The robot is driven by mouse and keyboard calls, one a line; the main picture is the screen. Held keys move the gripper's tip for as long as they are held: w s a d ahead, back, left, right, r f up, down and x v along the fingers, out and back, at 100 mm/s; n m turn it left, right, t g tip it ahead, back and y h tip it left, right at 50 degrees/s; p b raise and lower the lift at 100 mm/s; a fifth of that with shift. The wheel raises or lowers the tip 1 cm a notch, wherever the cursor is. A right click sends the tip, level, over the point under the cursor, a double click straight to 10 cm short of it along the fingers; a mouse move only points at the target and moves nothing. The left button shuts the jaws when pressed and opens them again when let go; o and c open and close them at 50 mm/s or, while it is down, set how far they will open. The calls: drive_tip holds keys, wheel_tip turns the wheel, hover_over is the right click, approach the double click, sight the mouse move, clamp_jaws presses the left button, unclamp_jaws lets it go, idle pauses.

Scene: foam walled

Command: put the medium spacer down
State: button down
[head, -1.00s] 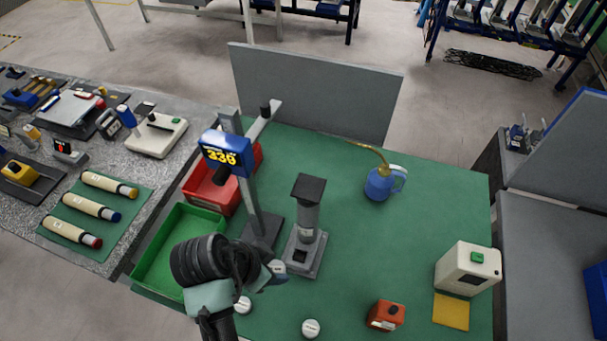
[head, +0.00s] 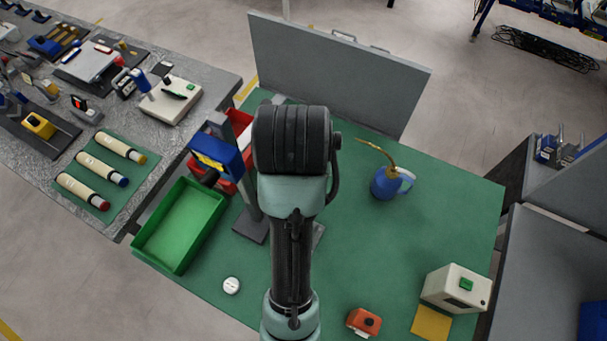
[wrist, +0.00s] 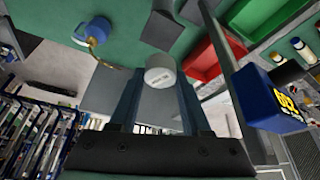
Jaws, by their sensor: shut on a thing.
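The medium spacer (wrist: 160,71), a short white cylinder with small dark print on its side, is held between the fingertips of my gripper (wrist: 160,82) in the wrist view. The jaws are shut on it. It is clear of the green tabletop as far as I can tell. In the head view my own arm hides the gripper and the held spacer. A round white piece (head: 231,285) lies on the green table (head: 400,255) near its front, left of my arm.
A green bin (head: 180,228) and a red bin (head: 238,125) stand at left, beside a post with a blue display (head: 217,155). A blue jug (head: 386,184), orange box (head: 364,322) and cream box (head: 456,288) stand at right. The table between jug and orange box is clear.

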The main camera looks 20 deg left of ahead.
wheel_tip(320, 180, down, 3)
drive_tip(key=shift+w+f+b, duration=0.1)
drive_tip(key=shift+b, duration=0.65)
drive_tip(key=shift+f+p, duration=0.3)
drive_tip(key=shift+f, duration=1.7)
drive_tip(key=shift+f, duration=0.2)
drive_tip(key=shift+c, duration=1.8)
unclamp_jaws()
drive_tip(key=shift+r, duration=0.5)
drive_tip(key=p+v, duration=0.7)
drive_tip(key=v, duration=0.4)
drive_tip(key=shift+r, duration=0.2)
